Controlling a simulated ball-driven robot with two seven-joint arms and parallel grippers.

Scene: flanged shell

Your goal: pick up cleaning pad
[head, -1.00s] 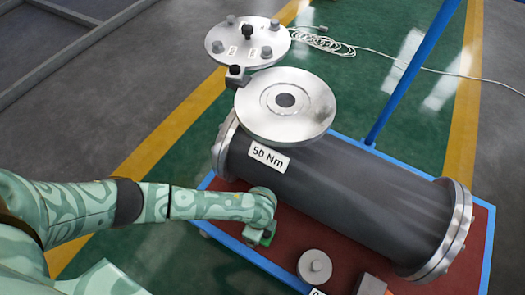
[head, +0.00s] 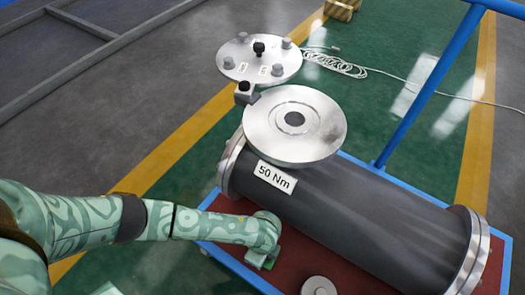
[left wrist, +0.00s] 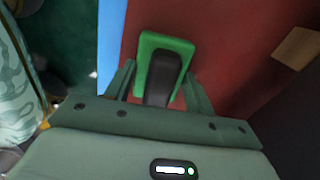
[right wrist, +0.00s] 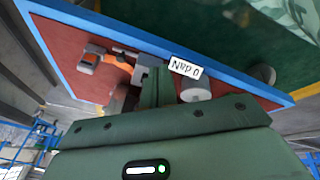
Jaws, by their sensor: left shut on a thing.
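The cleaning pad (left wrist: 147,50) is a green block with a dark grip on it. In the left wrist view it lies between the fingers of my left gripper (left wrist: 160,92), which is shut on the dark grip. The pad is over the red tray top, near its blue edge; I cannot tell whether it touches the top. In the head view only a bit of green (head: 268,263) shows under my left gripper. My right gripper (right wrist: 159,80) appears only in the right wrist view, with its fingers together and nothing visible between them.
A dark flanged cylinder (head: 350,215) labelled 50 Nm fills much of the red, blue-edged tray (head: 225,207). A metal disc (head: 320,120) sits at its upper left, with a bolted cover plate (head: 288,68) beyond. A grey round part (head: 318,286) stands in front. A blue post (head: 430,85) rises behind.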

